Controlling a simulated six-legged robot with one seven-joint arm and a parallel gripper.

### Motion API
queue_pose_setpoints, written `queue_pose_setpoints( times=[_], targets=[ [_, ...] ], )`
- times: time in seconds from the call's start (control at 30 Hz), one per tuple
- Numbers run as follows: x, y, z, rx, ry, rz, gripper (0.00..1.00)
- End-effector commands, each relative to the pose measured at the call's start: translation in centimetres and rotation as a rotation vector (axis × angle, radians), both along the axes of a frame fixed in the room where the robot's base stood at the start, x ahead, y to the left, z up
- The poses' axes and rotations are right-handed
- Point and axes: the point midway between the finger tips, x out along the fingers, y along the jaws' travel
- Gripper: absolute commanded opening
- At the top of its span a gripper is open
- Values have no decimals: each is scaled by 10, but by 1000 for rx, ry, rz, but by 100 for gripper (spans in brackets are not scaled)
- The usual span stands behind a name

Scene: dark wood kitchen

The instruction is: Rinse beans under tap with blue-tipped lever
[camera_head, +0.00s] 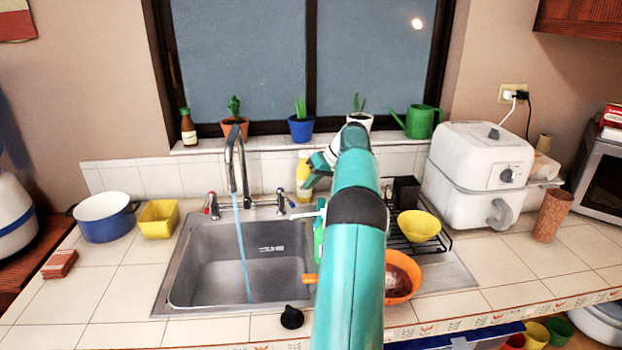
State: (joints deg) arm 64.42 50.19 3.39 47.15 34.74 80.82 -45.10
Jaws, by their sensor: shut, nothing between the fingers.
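The tap (235,150) stands behind the sink, and a blue stream of water (242,250) runs from it into the basin. Its blue-tipped lever (282,202) is on the right, the red-tipped lever (212,206) on the left. An orange strainer (402,291) with dark reddish contents, apparently the beans, sits right of the basin, partly hidden behind my arm. An orange handle end (310,278) shows left of my arm, at the basin's right edge. My gripper (312,180) is shut and empty, above and right of the blue-tipped lever, apart from it in the picture.
The sink (205,262) basin looks empty. A yellow bowl (418,225) is on the black rack at right, beside a white appliance (478,170). A blue pot (104,217) and yellow container (158,218) stand left. Potted plants line the sill. A black stopper (291,317) lies in front.

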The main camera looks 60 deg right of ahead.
Motion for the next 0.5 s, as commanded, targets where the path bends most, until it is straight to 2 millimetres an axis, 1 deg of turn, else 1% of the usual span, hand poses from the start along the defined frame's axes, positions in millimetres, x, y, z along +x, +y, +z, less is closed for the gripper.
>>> queue_pose_setpoints(
  times=[0.03, 0.2, 0.33, 0.5],
  targets=[
    [7, 4, -10, 4, 2, 3, 0],
    [24, 10, -33, 2, 2, 3, 0],
    [32, 13, -44, 2, 2, 2, 0],
    [37, 14, -48, 1, 1, 2, 0]
  ],
)
